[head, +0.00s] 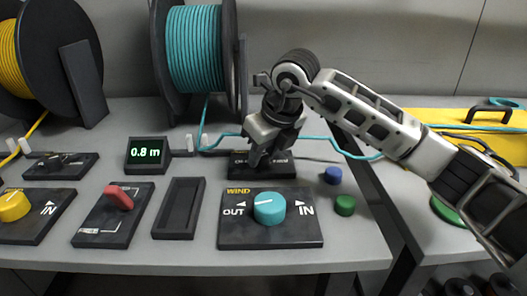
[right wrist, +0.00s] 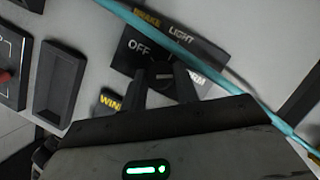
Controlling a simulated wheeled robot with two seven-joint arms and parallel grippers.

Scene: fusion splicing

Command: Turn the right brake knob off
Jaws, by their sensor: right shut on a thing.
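The right brake panel (head: 284,171) is a dark plate behind the wind panel, partly hidden by my right gripper (head: 255,158) in the head view. In the right wrist view the brake panel (right wrist: 208,48) shows the words BRAKE, OFF, LIGHT and part of FIRM. My right gripper (right wrist: 162,88) is shut on the dark brake knob (right wrist: 163,74), with one finger on each side. A pale line shows on the knob, but I cannot tell clearly which label it points to. The head view hides the knob. My left gripper is not in view.
A teal cable (head: 340,149) runs from the teal spool (head: 194,50) past the panel; it crosses above it in the right wrist view. The wind panel (head: 230,221) with its teal knob (head: 269,208) stands in front. Blue (head: 333,176) and green (head: 345,205) buttons sit right.

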